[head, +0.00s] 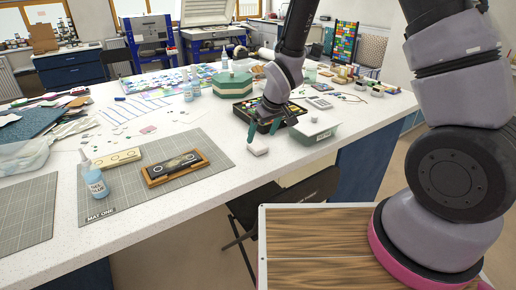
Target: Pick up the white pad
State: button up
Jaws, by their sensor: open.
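The white pad (257,150) is a small pale block lying on the white worktop near its front edge, right of the picture's middle. My gripper (263,133) points down just behind and above the pad, with its two green fingers apart. Nothing shows between the fingers. The left finger's tip is close to the pad's upper edge in the picture; I cannot tell if they touch.
A pale green tub (315,134) stands just right of the pad, and a black tray of coloured pieces (243,109) lies behind my gripper. A green lidded box (232,84) stands farther back. Left are a wooden-framed dark piece (175,167), a blue bottle (95,182) and cutting mats (210,153). Worktop left of the pad is clear.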

aim_at(258, 145)
jog(key=x, duration=0.5)
jog(key=shift+a+f, duration=0.1)
jog(key=shift+f, duration=0.05)
jog(key=c, duration=1.4)
